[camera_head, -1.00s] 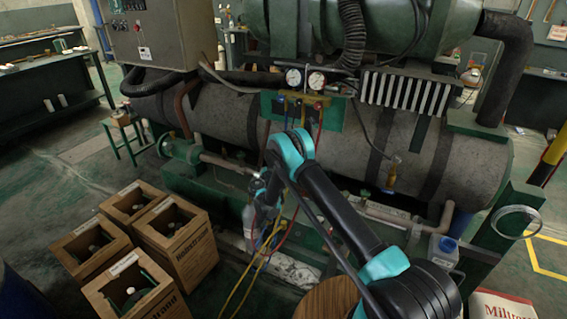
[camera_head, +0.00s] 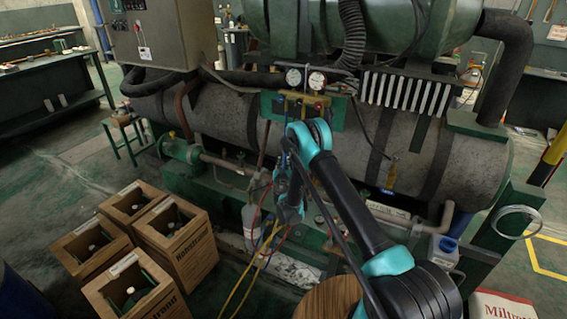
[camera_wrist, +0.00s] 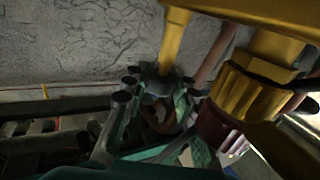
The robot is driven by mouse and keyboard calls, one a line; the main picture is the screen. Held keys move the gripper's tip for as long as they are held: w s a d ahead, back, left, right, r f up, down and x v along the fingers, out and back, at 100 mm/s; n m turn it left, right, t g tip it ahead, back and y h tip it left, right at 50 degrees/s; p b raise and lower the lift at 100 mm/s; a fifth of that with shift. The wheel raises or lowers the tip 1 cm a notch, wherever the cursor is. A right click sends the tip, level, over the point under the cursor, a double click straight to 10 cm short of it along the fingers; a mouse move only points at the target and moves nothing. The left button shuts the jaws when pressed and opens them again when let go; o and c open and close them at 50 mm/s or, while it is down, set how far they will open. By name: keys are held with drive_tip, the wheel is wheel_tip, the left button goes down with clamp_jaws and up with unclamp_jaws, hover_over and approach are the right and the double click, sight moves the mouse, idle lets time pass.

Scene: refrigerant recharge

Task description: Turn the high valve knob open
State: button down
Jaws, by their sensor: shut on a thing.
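The gauge manifold (camera_head: 305,98) with two round dials is mounted on a green panel on the chiller. In the wrist view its yellow body (camera_wrist: 265,70) fills the upper right, with a dark red fitting (camera_wrist: 215,130) below it. A dark, scalloped knob sits on a yellow stem (camera_wrist: 174,38); I take it for the high valve knob (camera_wrist: 152,84). My gripper (camera_wrist: 155,105) is shut around this knob, its linked fingers on both sides. The exact finger contact is in shadow. In the head view my wrist hangs below the manifold, and the knob cannot be made out.
Red, blue and yellow hoses (camera_head: 262,255) hang below the manifold near my wrist. The large grey tank (camera_head: 225,115) lies behind. Open wooden crates (camera_head: 180,245) stand at the left, and a white bottle (camera_head: 250,222) stands on the floor.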

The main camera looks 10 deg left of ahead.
sight(283, 160)
drive_tip(key=shift+n+g+y, duration=0.45)
drive_tip(key=shift+n+y, duration=0.6)
drive_tip(key=shift+y, duration=0.5)
drive_tip(key=shift+n+g+y, duration=0.45)
drive_tip(key=shift+n+y, duration=0.6)
drive_tip(key=shift+y, duration=0.5)
drive_tip(key=c, duration=1.2)
unclamp_jaws()
drive_tip(key=shift+r, duration=0.1)
wheel_tip(283, 160, up, 10)
drive_tip(key=shift+f, duration=0.1)
